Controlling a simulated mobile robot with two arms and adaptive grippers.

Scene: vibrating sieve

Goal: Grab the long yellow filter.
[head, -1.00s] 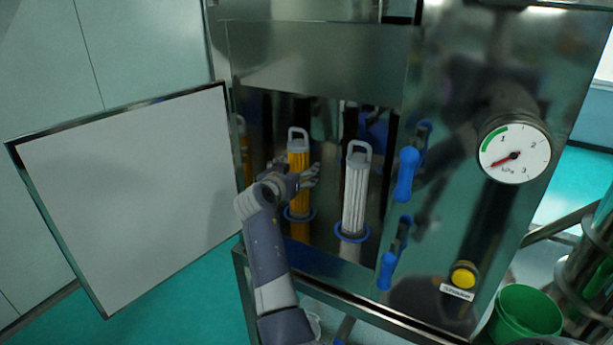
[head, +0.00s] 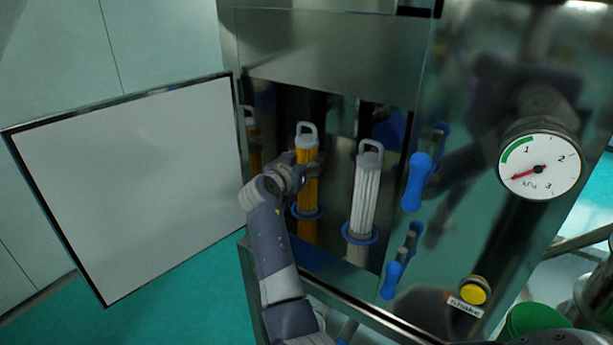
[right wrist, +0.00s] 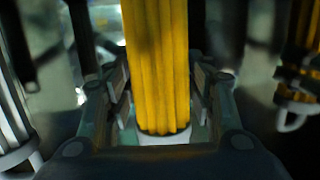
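The long yellow filter (head: 306,170) stands upright in the cabinet opening, with a grey cap and handle on top and a blue ring round it lower down. My right gripper (head: 312,168) is at its upper part, with a finger on either side. In the right wrist view the yellow filter (right wrist: 160,60) fills the space between the fingers (right wrist: 162,95). Narrow gaps seem to show beside it, so the fingers look open around it. My left gripper is not in view.
A white filter (head: 366,195) with a blue ring stands just right of the yellow one. Another yellow filter (head: 253,150) shows at the left edge of the opening. The open door (head: 130,190) is left. Blue handles (head: 417,182) and a pressure gauge (head: 538,168) are right.

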